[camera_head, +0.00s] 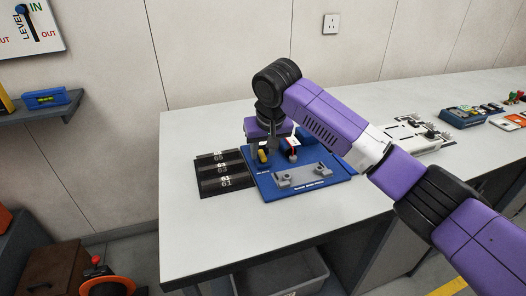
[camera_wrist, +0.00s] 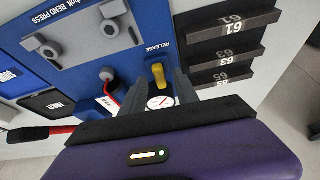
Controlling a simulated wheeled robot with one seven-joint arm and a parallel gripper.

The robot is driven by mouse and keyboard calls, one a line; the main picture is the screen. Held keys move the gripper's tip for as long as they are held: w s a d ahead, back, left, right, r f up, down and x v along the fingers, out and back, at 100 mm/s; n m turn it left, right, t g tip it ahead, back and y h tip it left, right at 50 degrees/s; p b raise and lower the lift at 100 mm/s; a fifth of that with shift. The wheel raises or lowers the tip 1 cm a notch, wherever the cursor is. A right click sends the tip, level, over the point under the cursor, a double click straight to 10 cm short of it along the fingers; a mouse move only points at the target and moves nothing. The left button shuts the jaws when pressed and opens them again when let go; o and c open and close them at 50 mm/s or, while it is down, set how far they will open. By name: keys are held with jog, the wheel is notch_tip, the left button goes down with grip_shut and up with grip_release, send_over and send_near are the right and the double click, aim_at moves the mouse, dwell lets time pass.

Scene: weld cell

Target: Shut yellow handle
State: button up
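The yellow handle (camera_head: 263,156) stands at the left side of a blue bend press board (camera_head: 325,188) on the bench. In the wrist view the yellow handle (camera_wrist: 158,75) is a small lever beside the word RELEASE, just above a round white gauge (camera_wrist: 160,103). My gripper (camera_wrist: 158,79) is open, with one grey finger on each side of the handle and gauge. I cannot tell whether either finger touches the handle. In the head view my gripper (camera_head: 261,146) points down over the handle, and my wrist hides part of the board behind it.
A black rack of numbered slots (camera_head: 221,174) lies left of the board. A grey fixture (camera_head: 302,177) is at the board's front. The bench front (camera_head: 215,245) is clear.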

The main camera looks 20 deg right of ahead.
jog(key=shift+w+f, duration=0.15)
jog(key=shift+f, duration=0.15)
grip_shut()
